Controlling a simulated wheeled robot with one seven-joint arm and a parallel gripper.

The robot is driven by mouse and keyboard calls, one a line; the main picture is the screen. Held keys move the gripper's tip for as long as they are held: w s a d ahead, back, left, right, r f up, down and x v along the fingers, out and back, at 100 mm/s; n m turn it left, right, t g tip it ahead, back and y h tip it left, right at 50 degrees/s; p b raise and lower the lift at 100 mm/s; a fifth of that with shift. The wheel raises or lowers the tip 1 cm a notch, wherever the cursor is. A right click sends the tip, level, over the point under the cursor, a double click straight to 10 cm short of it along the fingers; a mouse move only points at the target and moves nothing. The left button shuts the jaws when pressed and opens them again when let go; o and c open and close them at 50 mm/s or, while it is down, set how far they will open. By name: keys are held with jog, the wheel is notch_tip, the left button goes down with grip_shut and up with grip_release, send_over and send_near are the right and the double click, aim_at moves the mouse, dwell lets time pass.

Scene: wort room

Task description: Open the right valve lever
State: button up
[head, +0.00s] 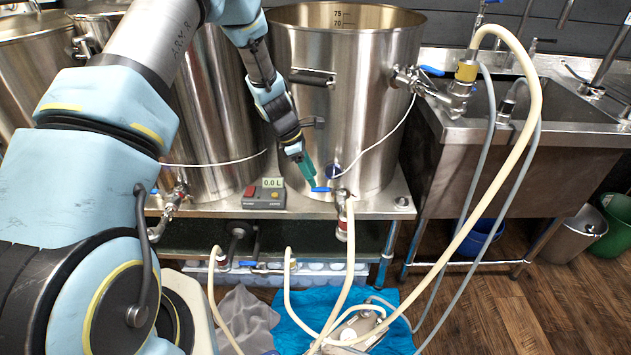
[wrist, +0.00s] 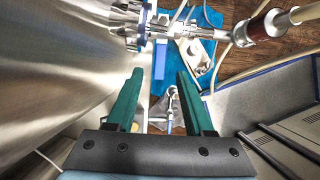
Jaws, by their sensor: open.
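The right valve (head: 343,197) is a metal fitting low on the front of the right steel kettle (head: 365,125). Its blue lever (head: 320,189) points left, across the kettle's front. In the wrist view the valve (wrist: 165,30) is at the top, and the blue lever (wrist: 160,60) shows lengthwise between the fingertips or just beyond them. My gripper (head: 311,184) has green fingers and comes down from the upper left to the lever's free end. The fingers (wrist: 160,73) are apart with a gap on each side of the lever. I cannot tell whether either finger touches it.
A control box (head: 264,196) reading 0,0 L stands on the shelf left of my gripper. Another valve (head: 172,203) is on the left kettle. Hoses (head: 345,265) hang below, with a pump (head: 358,328) on a blue cloth (head: 290,325). A sink (head: 560,105) stands right.

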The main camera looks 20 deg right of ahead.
aim_at(319, 188)
jog(key=shift+x, duration=1.75)
grip_shut()
